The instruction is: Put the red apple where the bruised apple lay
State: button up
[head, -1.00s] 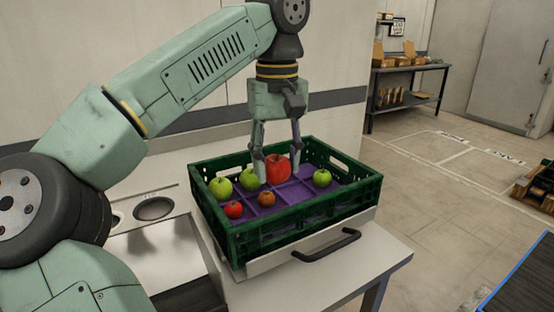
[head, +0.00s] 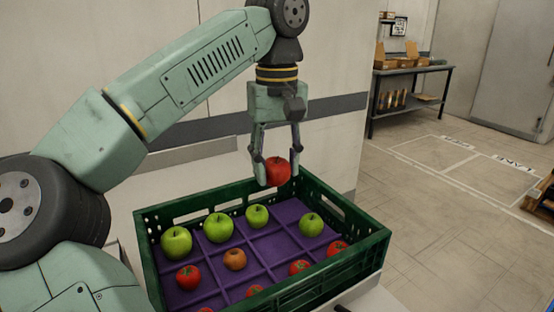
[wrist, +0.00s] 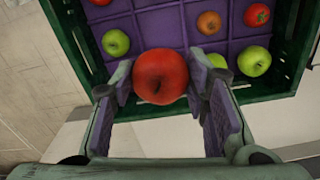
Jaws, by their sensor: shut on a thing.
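My gripper (head: 277,178) is shut on a red apple (head: 277,171) and holds it above the crate's back rim. In the wrist view the apple (wrist: 160,76) sits between the two fingers. The dark green crate (head: 340,276) below has a purple divided tray (head: 272,243). A brownish, bruised-looking apple (head: 235,259) lies in its middle row; it also shows in the wrist view (wrist: 209,22). To its right is an empty compartment, then a green apple (head: 311,224).
Green apples (head: 218,227) fill the back row, except its right end, which looks empty. A wall stands close behind the crate. A shelf table (head: 410,72) stands far right.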

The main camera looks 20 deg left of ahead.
notch_tip(320, 180, down, 15)
jog(key=b, duration=0.5)
jog(key=shift+f+b, duration=0.2)
jog(key=shift+b, duration=0.2)
jog(key=shift+s, duration=0.15)
dwell(0.6)
dwell(0.4)
jog(key=o, duration=1.2)
jog(key=shift+r, duration=0.1)
jog(key=shift+r+p, duration=2.95)
jog(key=shift+r, duration=0.5)
